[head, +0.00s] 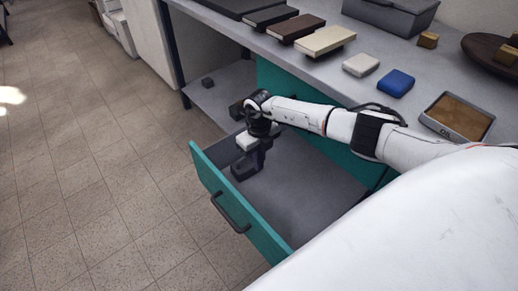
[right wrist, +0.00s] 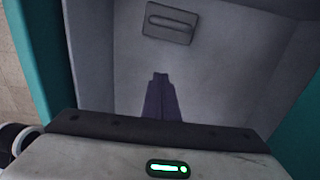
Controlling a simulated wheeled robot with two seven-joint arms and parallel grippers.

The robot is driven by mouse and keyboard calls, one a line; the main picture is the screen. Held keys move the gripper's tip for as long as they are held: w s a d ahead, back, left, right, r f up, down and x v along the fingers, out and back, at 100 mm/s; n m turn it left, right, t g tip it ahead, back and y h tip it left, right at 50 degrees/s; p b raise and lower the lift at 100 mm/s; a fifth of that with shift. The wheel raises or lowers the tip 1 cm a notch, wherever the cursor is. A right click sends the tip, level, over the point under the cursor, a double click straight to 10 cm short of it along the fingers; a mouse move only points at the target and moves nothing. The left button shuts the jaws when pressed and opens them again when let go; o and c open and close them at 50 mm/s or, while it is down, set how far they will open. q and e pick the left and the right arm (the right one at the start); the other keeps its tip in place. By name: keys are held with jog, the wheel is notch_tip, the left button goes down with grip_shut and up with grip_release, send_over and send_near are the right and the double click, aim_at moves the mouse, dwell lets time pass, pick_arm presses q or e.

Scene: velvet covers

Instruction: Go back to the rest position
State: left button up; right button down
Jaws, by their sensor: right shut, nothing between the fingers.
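My right arm reaches in from the right in the head view. Its gripper (head: 256,156) hangs down over the open teal drawer (head: 300,200). In the right wrist view its dark fingers (right wrist: 160,78) are together, with nothing between them. A grey block with a slot-like mark (right wrist: 170,22) lies on the drawer floor ahead of the fingers, apart from them. In the head view a dark shape (head: 240,172) below the gripper may be this block. My left gripper is not in view.
The grey counter (head: 320,73) above the drawer bears a blue block (head: 396,83), a white block (head: 360,65), book-like blocks (head: 325,40), a grey box (head: 392,12) and a framed tray (head: 457,117). Tiled floor is clear at left.

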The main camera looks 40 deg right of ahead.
jog(key=shift+r, duration=0.3)
